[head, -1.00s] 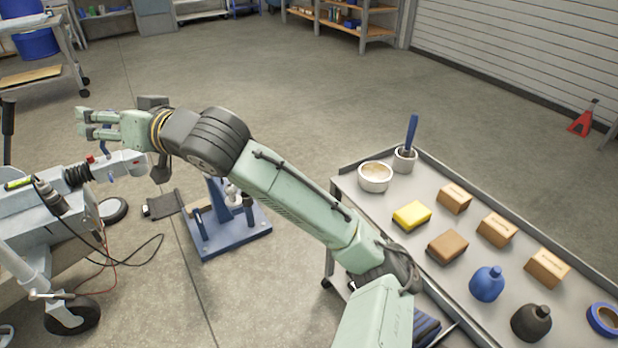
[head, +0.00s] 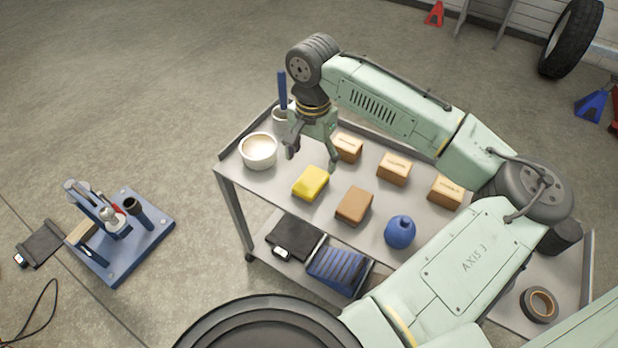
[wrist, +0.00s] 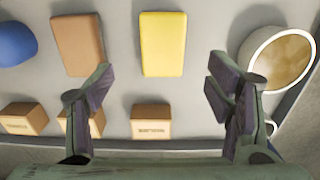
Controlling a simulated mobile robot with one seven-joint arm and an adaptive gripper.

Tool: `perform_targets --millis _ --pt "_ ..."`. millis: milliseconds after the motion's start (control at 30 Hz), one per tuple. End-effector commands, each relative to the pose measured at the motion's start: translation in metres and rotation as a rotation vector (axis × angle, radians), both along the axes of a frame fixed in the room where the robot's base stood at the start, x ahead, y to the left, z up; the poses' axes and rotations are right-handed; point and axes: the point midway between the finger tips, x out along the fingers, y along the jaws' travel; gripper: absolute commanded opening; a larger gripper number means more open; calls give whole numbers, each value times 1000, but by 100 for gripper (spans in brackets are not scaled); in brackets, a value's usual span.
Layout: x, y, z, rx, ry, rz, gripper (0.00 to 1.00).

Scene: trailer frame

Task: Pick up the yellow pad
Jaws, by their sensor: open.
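The yellow pad (head: 310,184) lies flat on the top of the grey cart (head: 226,170), between a white bowl and a brown block. My gripper (head: 312,158) is open and empty above the cart, pointing down, just behind the pad in the head view. In the wrist view the yellow pad (wrist: 163,44) lies ahead of the open fingers (wrist: 160,88), within the width between them. The pad is apart from the fingers and fully visible in both views.
A white bowl (head: 258,150) stands left of the pad, with a cup holding a blue-handled tool (head: 282,92) behind. A blue-based stand (head: 120,240) is on the floor.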

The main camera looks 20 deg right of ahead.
Motion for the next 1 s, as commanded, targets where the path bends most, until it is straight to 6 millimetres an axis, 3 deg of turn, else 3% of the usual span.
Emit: perform_targets --millis 100,367,600,900,1000 --pt "0 0 -17 0 0 0 73" --pt "1 1 -38 -1 -2 3 73" --pt "2 2 -72 -1 -4 4 73" --pt "3 2 -79 -1 -7 4 73" --pt "3 2 -78 -1 -7 4 67"
